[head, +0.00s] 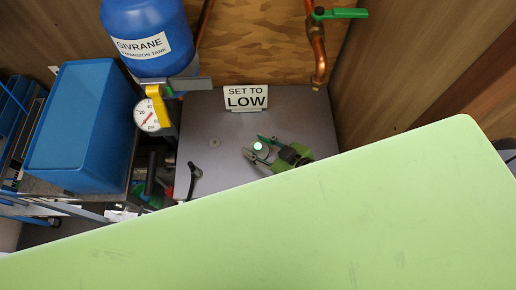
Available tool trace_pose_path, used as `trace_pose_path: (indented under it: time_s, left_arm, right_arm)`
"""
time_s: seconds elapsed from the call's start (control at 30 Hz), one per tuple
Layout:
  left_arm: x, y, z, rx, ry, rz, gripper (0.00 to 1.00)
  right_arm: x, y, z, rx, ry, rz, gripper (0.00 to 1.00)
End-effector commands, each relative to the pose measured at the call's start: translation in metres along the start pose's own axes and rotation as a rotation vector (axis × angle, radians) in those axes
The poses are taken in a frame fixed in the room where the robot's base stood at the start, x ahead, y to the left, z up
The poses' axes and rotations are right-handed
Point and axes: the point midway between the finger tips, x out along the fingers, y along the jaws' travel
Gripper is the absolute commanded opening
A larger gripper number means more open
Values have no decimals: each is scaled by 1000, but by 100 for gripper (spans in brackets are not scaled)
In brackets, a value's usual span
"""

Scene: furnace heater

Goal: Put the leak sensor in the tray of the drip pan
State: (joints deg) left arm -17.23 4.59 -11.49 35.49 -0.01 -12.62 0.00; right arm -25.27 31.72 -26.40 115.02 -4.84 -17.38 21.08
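The leak sensor appears to be the small pale round disc (260,148) with a glowing green light, over the grey flat top. My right gripper (254,145), black and green, comes in from the right with its fingers apart, one on each side of the disc. A narrow gap seems to show beside the disc; whether the fingers touch it is hard to tell. My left gripper is not in view. I cannot make out the drip pan or its tray.
A SET TO LOW sign (246,97) stands behind on the grey top (222,118). A blue expansion tank (148,35), gauge (150,114), blue bin (82,125) and copper pipe (318,55) surround it. A large pale green surface hides the lower view.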

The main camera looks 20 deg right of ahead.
Motion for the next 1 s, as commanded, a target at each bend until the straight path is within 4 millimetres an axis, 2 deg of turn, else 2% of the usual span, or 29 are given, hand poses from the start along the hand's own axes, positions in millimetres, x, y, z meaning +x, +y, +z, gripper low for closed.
trace_pose_path:
  time_s: [0.07,0.2,0.57,0.77,0.87,1.0]
  left_arm:
    - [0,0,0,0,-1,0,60]
    - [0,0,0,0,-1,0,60]
    - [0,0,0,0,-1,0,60]
    - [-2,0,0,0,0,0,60]
    - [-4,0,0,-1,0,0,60]
    - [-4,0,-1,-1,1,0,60]
  right_arm:
    - [0,0,0,0,0,0,34]
    - [0,0,0,0,0,0,0]
    - [-1,0,-1,0,0,0,0]
    - [-7,1,-13,-1,2,1,0]
    - [-15,1,-28,-2,4,0,0]
    - [-52,0,-39,-1,-3,-2,0]
